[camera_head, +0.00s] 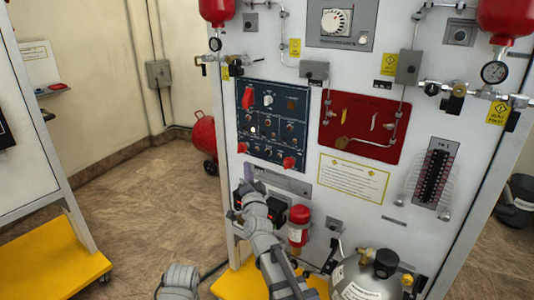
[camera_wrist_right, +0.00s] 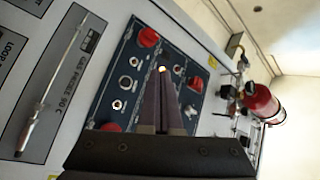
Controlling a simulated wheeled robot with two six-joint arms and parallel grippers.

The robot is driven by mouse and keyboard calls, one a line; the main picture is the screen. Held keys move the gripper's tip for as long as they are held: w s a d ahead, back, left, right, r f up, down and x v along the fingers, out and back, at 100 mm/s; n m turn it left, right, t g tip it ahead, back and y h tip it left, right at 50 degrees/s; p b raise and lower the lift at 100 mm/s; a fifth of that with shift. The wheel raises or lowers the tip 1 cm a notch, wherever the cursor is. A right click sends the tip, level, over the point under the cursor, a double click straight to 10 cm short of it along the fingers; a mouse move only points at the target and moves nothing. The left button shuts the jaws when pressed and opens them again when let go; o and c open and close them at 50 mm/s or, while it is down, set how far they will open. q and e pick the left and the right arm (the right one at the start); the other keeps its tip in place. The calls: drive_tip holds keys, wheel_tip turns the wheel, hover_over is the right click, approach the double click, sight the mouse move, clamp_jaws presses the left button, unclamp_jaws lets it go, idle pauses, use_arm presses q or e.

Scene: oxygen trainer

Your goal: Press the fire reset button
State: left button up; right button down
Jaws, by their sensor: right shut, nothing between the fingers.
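The dark blue control panel (camera_head: 283,103) is on the upright trainer board, with red knobs, small switches and round buttons. Its labels are too small to read, so I cannot tell which one is the fire reset button. One small round light or button (camera_head: 253,129) glows at the panel's left side; it also shows in the right wrist view (camera_wrist_right: 162,69), just beyond the fingertips. My right gripper (camera_head: 247,170) is shut and empty, below the panel's lower left. In the right wrist view its fingers (camera_wrist_right: 161,84) point at the panel and cover part of it. Contact cannot be told.
A red recessed panel (camera_head: 370,115) with pipes is right of the blue panel. A red-topped cylinder (camera_head: 298,226) and a grey tank (camera_head: 367,277) stand low by my right arm. A red extinguisher (camera_head: 204,135) stands behind at left. The floor (camera_head: 140,200) left of the board is clear.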

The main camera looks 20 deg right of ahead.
drive_tip(key=shift+w+d, duration=0.9)
drive_tip(key=shift+d, duration=0.25)
drive_tip(key=shift+w+d, duration=0.9)
drive_tip(key=shift+d, duration=0.25)
drive_tip(key=shift+w+d, duration=0.9)
drive_tip(key=shift+d, duration=0.25)
drive_tip(key=shift+w+d, duration=0.1)
drive_tip(key=shift+w+d, duration=0.2)
drive_tip(key=shift+d, duration=0.05)
drive_tip(key=shift+w+d, duration=0.2)
drive_tip(key=shift+d, duration=0.1)
drive_tip(key=shift+s+a, duration=0.1)
drive_tip(key=shift+a, duration=0.05)
idle(0.5)
drive_tip(key=shift+s+a, duration=0.4)
drive_tip(key=shift+a, duration=0.1)
drive_tip(key=shift+s+a, duration=0.8)
drive_tip(key=shift+a, duration=0.2)
drive_tip(key=shift+s+a, duration=0.75)
drive_tip(key=shift+a, duration=0.25)
